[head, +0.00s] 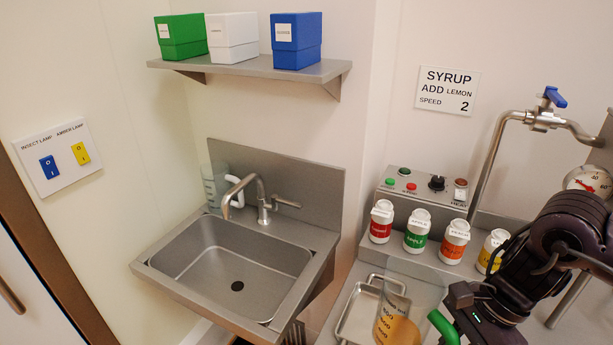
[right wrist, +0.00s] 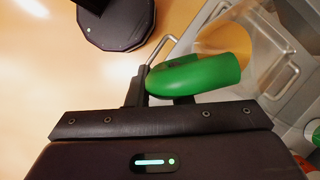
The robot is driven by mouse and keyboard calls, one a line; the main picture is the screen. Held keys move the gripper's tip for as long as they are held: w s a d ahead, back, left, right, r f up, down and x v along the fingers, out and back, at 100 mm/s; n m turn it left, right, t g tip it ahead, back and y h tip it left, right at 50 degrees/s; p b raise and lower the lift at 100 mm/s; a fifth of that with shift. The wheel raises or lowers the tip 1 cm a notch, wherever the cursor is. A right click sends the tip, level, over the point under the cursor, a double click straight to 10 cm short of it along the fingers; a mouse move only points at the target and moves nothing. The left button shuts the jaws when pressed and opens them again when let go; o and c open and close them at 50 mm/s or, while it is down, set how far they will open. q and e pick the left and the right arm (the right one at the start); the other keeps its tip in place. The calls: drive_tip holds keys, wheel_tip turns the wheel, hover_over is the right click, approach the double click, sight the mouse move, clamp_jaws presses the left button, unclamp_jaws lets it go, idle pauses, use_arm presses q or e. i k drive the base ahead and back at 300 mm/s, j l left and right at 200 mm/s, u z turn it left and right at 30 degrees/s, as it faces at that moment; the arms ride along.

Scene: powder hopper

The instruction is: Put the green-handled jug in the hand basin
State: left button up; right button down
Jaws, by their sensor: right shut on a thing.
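The green-handled jug (head: 400,312) is at the bottom of the head view, a clear measuring jug with amber contents showing inside. Its green handle (head: 443,327) also fills the middle of the right wrist view (right wrist: 200,74). My right gripper (right wrist: 160,88) is shut on this handle; the fingers are partly hidden by it. The clear jug body is at the upper right of the right wrist view. The hand basin (head: 238,268) is a steel sink at the left, with an empty bowl and a drain. The jug is to its right, apart from it. My left gripper is not in view.
A tap (head: 243,196) rises at the basin's back; a white-handled jug (head: 211,187) stands behind it on the left. A metal tray (head: 358,312) is near the held jug. Several labelled bottles (head: 417,231) and a control box (head: 425,190) stand behind. A shelf (head: 255,67) overhangs the basin.

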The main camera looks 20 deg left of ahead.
sight(234, 296)
drive_tip(key=j+u, duration=0.1)
drive_tip(key=j, duration=0.35)
drive_tip(key=i+j, duration=0.1)
drive_tip(key=j, duration=0.35)
drive_tip(key=j+u, duration=0.15)
drive_tip(key=j, duration=0.3)
drive_tip(key=i+j+u, duration=0.1)
drive_tip(key=j, duration=0.3)
drive_tip(key=i+j+u, duration=0.1)
drive_tip(key=j, duration=0.35)
drive_tip(key=i+j, duration=0.25)
drive_tip(key=i+u, duration=0.05)
